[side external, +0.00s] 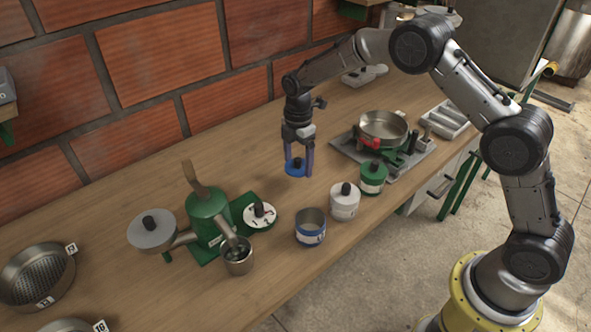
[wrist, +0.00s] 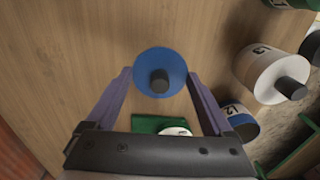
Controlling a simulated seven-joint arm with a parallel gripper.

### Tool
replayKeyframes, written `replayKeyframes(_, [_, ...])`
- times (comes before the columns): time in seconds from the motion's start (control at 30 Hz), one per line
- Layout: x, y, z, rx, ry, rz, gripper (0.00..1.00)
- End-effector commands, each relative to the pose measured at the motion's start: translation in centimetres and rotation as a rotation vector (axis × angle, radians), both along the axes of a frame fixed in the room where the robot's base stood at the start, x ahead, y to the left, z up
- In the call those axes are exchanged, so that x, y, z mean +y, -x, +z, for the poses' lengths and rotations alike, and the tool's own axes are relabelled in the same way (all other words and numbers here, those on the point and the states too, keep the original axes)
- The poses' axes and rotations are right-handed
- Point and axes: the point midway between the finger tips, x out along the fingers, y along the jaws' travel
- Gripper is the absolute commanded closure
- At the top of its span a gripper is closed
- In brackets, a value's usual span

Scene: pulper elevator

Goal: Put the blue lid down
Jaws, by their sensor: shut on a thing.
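The blue lid (side external: 295,168) is a round disc with a black knob. My gripper (side external: 299,165) is shut on it and holds it above the wooden table, apart from the jars. In the wrist view the blue lid (wrist: 160,73) sits between the two purple fingers of my gripper (wrist: 160,75), knob toward the camera. An open metal jar with a blue band (side external: 310,227) stands on the table below and to the right of the lid, without a lid on it. The blue-banded jar is partly seen at the lower right of the wrist view (wrist: 240,121).
A white lidded jar (side external: 344,202) and a green lidded jar (side external: 372,178) stand in a row beside the open jar. A green pulper (side external: 207,222) stands at left, a metal pan (side external: 384,128) on a stand at back right. The table (side external: 150,190) is clear near the wall.

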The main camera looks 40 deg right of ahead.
Motion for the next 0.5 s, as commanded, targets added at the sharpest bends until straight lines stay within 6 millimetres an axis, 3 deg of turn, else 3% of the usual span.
replayKeyframes(0.2, [0.1, -0.8, -1.0, -0.001, 0.0, 0.0, 0.66])
replayKeyframes(0.5, [0.1, -0.9, -4.2, -0.001, 0.0, 0.0, 0.66])
